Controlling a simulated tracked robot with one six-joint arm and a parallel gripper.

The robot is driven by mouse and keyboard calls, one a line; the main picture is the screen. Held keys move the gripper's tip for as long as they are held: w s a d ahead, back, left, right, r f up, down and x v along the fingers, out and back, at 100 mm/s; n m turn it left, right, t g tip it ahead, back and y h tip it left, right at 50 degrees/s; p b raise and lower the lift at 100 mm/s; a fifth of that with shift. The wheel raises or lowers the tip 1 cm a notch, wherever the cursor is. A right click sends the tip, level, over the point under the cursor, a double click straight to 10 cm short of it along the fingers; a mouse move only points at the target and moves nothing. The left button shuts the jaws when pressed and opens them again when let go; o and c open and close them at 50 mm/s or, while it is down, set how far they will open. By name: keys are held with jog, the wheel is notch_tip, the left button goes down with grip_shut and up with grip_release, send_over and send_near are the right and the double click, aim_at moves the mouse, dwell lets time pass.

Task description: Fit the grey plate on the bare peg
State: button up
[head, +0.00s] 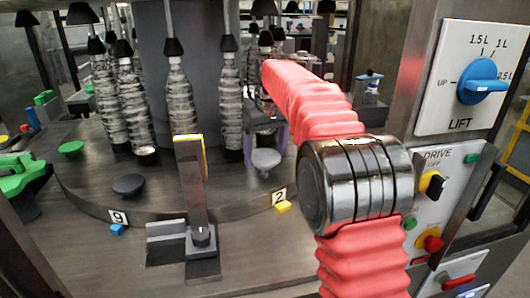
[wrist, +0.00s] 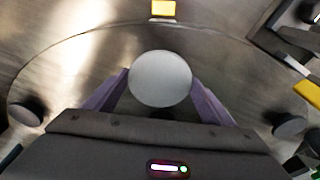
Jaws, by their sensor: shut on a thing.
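The grey plate (head: 265,158) is a small round disc, low over the front right of the turntable, behind the label 2. In the wrist view the grey plate (wrist: 160,78) shows as a pale disc between two purple fingers. My gripper (head: 266,146) is shut on it; in the wrist view my gripper (wrist: 160,82) has a finger on each side. A short stem-like shape shows under the plate in the head view; I cannot tell whether it is the bare peg or part of the plate. No bare peg shows clearly elsewhere.
An upright metal post (head: 190,180) rises at the front edge. Several bottles hang behind. A control panel (head: 445,190) stands on the right.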

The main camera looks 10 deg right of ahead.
jog(key=shift+f, duration=0.25)
jog(key=shift+f, duration=0.7)
jog(key=shift+f, duration=0.35)
jog(key=shift+f, duration=0.3)
jog(key=o, duration=1.2)
